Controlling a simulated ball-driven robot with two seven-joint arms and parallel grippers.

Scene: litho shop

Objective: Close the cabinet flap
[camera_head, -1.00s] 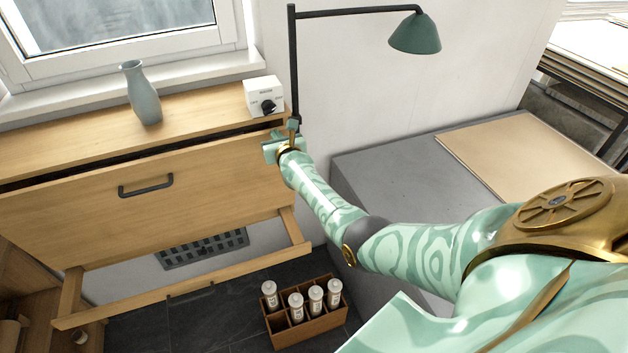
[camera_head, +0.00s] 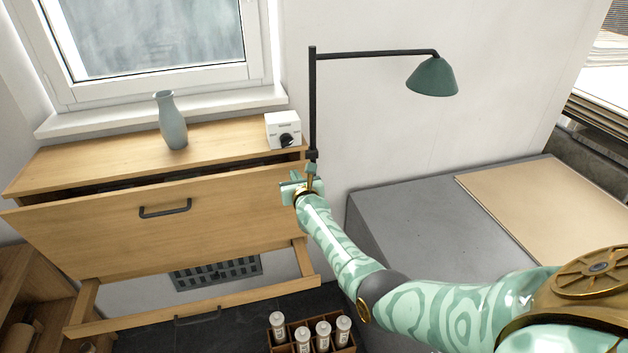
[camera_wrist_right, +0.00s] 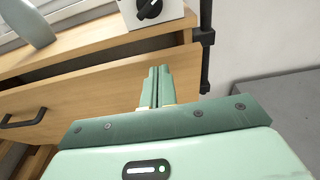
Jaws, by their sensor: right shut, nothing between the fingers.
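The cabinet flap (camera_head: 225,215) is a wide wooden panel with a black bar handle (camera_head: 165,209). Its top edge leans out from the wooden cabinet (camera_head: 90,165), leaving a dark gap under the cabinet top. In the right wrist view the flap (camera_wrist_right: 95,92) lies beyond the fingers, with the dark gap above it. My right gripper (camera_head: 300,184) is at the flap's upper right corner. Its fingers (camera_wrist_right: 157,88) are shut and empty, pointing at the flap's face; whether they touch it I cannot tell. My left gripper is not in view.
A vase (camera_head: 172,122) and a white switch box (camera_head: 283,130) stand on the cabinet top. A green lamp (camera_head: 432,77) on a black post rises close behind the right gripper. A grey block (camera_head: 420,215) stands to the right. A bottle crate (camera_head: 283,349) is on the floor.

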